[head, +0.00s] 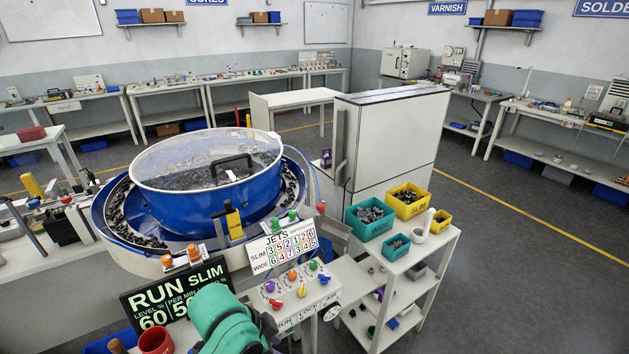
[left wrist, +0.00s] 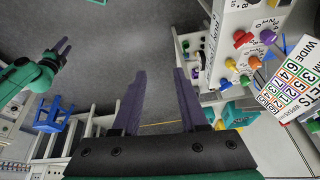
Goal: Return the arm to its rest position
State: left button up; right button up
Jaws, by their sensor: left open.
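My left gripper (left wrist: 160,72) shows in the left wrist view with its two dark purple fingers apart. Nothing is between them, and grey floor shows through the gap. In that view the control panel with coloured knobs (left wrist: 243,60) is to the right of the fingers, apart from them. My right gripper (left wrist: 63,47) shows at the upper left on a green arm; whether its fingers are apart is too small to tell. In the head view a green part of my arm stands at the bottom centre, in front of the control panel (head: 290,292); no fingertips show there.
A blue bowl feeder (head: 205,200) with a clear lid stands behind the RUN SLIM display (head: 170,305). A red cup (head: 157,341) is close to my arm. A white shelf cart (head: 412,262) with teal and yellow bins is at the right. Floor beyond it is clear.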

pick_arm(q)
jog(key=s+a+f+n+t+y, duration=0.1)
jog(key=s+a+f+n+y, duration=0.1)
jog(key=s+a+n, duration=0.5)
jog(key=s+a+f+n+y, duration=0.15)
jog(key=a+n, duration=0.25)
jog(key=a, duration=0.5)
notch_tip(320, 180, down, 27)
jog(key=s+g+b, duration=0.1)
jog(key=s+b, duration=0.1)
jog(key=b, duration=0.3)
jog(key=s+a+f+g+b, duration=0.1)
jog(key=s+f+b, duration=0.3)
jog(key=s+f, duration=1.3)
notch_tip(320, 180, down, 4)
jog(key=shift+s+a+r+m, duration=0.2)
jog(key=shift+s+a+m, duration=0.1)
jog(key=shift+a, duration=0.3)
